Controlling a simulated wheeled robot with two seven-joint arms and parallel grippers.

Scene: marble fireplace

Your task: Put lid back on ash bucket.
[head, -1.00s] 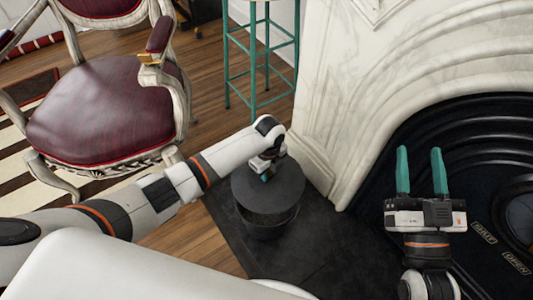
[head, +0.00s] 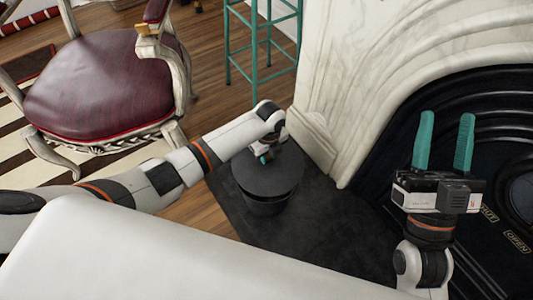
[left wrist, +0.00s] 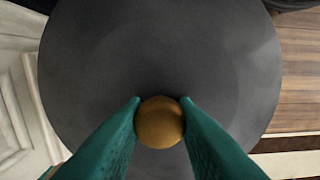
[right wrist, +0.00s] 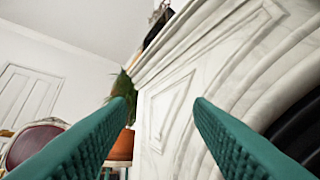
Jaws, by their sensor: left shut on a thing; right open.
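The dark grey round lid (head: 270,180) sits over the black ash bucket (head: 266,206) on the dark hearth slab in the head view. It looks level and covers the bucket's mouth; whether it rests fully on the rim I cannot tell. My left gripper (head: 265,158) is above the lid. In the left wrist view its green fingers (left wrist: 160,112) are shut on the lid's round brass knob (left wrist: 160,122), and the lid (left wrist: 160,50) fills most of the picture. My right gripper (head: 443,142) is open and empty, raised in front of the fireplace; its fingers (right wrist: 160,100) stand wide apart in the right wrist view.
The white marble fireplace (head: 350,75) stands just right of the bucket. A teal stool (head: 262,45) and a red leather armchair (head: 105,85) stand behind and to the left. The dark hearth slab (head: 320,240) is clear in front of the bucket.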

